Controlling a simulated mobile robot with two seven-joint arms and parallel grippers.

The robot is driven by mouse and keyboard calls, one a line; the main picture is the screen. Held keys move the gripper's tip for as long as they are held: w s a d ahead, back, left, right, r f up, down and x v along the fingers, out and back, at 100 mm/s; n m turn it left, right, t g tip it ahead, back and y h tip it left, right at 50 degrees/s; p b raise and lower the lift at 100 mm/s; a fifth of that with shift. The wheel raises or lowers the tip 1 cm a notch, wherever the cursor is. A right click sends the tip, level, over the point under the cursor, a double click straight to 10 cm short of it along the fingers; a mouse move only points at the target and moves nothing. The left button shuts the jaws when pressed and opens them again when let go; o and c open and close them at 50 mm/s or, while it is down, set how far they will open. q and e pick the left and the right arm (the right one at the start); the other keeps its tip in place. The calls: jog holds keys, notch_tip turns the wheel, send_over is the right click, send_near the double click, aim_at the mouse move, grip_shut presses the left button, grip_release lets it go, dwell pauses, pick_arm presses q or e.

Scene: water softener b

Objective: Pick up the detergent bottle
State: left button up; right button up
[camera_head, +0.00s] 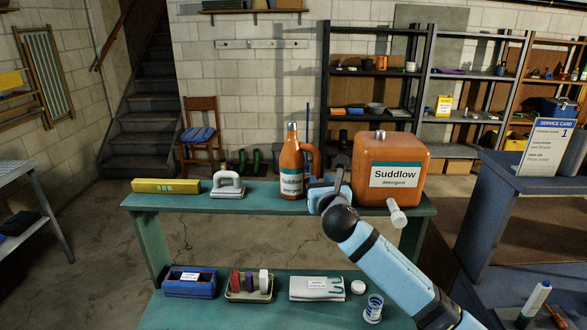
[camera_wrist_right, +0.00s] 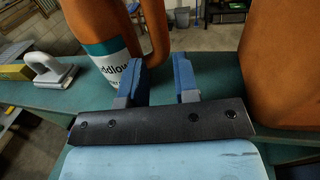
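The orange detergent bottle (camera_head: 291,172) stands upright on the green bench, with a white and teal Suddlow label and a loop handle on its right side. In the right wrist view the bottle (camera_wrist_right: 97,30) is at upper left, and its handle (camera_wrist_right: 160,40) is just beyond my fingertips. My right gripper (camera_head: 326,182) is open and empty, its two blue fingers (camera_wrist_right: 158,70) apart, close to the right of the bottle. I cannot tell whether a finger touches the handle. My left gripper is out of view.
A large orange Suddlow detergent canister (camera_head: 391,150) with a white tap stands close to the right of my gripper. A white-handled tool (camera_head: 228,186) and a yellow box (camera_head: 165,186) lie left on the bench (camera_head: 262,200). Small items sit on the lower shelf (camera_head: 240,312).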

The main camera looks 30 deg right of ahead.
aim_at(317, 171)
jog(key=shift+w+d+r, duration=0.15)
jog(key=shift+w+d, duration=0.05)
jog(key=shift+w, duration=0.3)
jog(key=x, duration=0.2)
jog(key=p+x, duration=0.1)
jog(key=x, duration=0.1)
jog(key=shift+w+d+r, duration=0.1)
jog(key=shift+w+r, duration=0.15)
jog(key=shift+w, duration=0.1)
jog(key=shift+s, duration=0.1)
grip_shut()
